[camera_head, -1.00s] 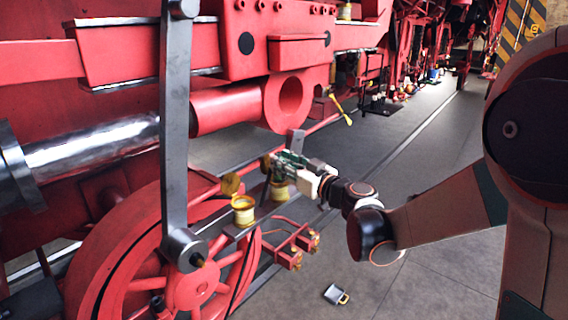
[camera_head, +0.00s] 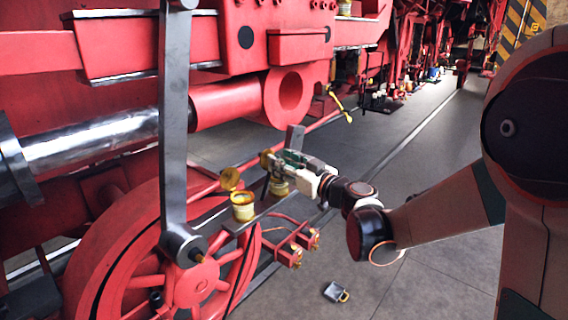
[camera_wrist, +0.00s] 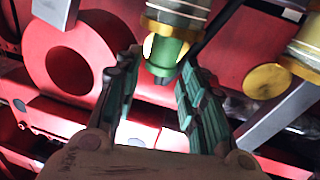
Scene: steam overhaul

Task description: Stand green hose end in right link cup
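My gripper (camera_wrist: 160,68) is open, with green-padded fingers. A green hose end (camera_wrist: 168,52) lies between its fingertips in the wrist view, close to the right finger, with a narrow gap on the left. It is in line with the right link cup (camera_wrist: 178,18), a pale cup with a brass rim. I cannot tell how deep it sits in the cup. In the head view my gripper (camera_head: 284,161) is above the right link cup (camera_head: 278,187) and hides the hose end. The left cup (camera_head: 243,208) is yellowish, its brass lid (camera_head: 230,179) raised.
The red ring-shaped rod end (camera_head: 289,92) and a grey upright plate (camera_head: 295,137) stand close behind my gripper. A grey vertical rod (camera_head: 175,120) and a red wheel (camera_head: 190,285) are at the left. A small mug (camera_head: 335,292) is on the otherwise clear nearby floor.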

